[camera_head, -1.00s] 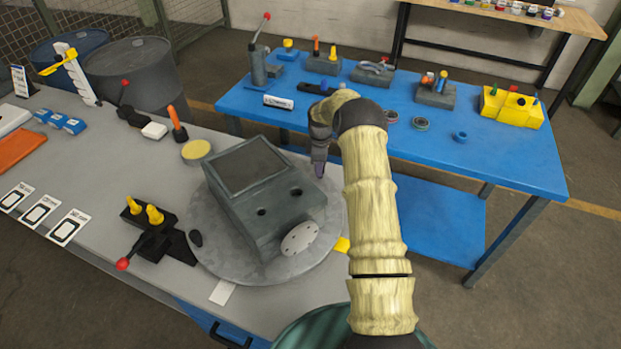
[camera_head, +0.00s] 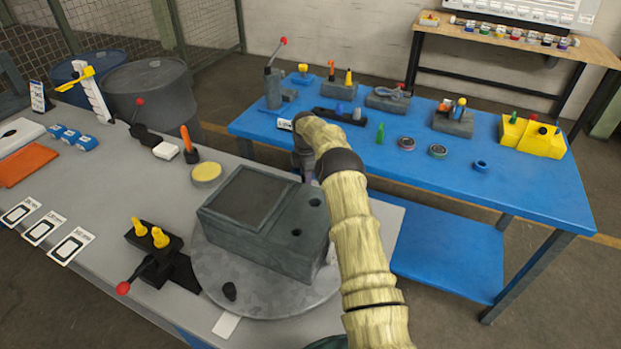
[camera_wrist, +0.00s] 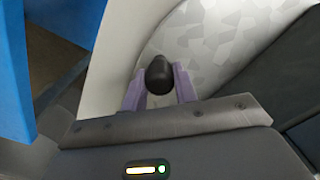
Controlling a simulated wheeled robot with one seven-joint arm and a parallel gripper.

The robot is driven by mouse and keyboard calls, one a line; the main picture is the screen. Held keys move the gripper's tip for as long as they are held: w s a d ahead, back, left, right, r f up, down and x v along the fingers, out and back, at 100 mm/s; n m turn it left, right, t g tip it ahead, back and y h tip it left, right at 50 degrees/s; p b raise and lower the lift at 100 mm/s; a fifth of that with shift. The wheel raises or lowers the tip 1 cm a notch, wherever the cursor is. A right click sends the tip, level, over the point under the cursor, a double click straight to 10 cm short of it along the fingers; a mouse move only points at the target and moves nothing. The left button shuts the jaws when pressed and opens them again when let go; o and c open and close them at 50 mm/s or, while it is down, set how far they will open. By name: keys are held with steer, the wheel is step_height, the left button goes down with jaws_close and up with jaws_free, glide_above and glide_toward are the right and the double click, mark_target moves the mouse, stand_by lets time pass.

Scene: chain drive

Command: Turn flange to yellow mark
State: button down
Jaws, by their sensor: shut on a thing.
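A grey round turntable (camera_head: 262,296) on the grey bench carries a dark grey housing (camera_head: 270,240) with two holes in its top. A black knob (camera_head: 229,291) stands on the turntable's near-left rim. The pale round flange on the housing's end face is mostly hidden behind my arm in the head view. In the wrist view, my gripper (camera_wrist: 160,98) has its two purple fingers shut on another black knob (camera_wrist: 160,74) at the turntable's rim. My fingertips are hidden in the head view. The yellow mark is not visible now; a white mark (camera_head: 226,325) lies by the turntable's near edge.
A black fixture with yellow pegs (camera_head: 160,237) and a red-tipped lever stands left of the turntable. A yellow-topped disc (camera_head: 206,172) and an orange-handled tool (camera_head: 189,145) stand behind it. A blue table (camera_head: 500,180) with several parts stands beyond.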

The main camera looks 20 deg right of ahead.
steer(key=shift+w+d+r, duration=0.1)
steer(key=shift+d+r, duration=0.05)
steer(key=c, duration=1.1)
jaws_free()
step_height(320, 180, up, 17)
steer(key=p, duration=0.1)
steer(key=shift+p, duration=0.3)
steer(key=shift+a, duration=0.25)
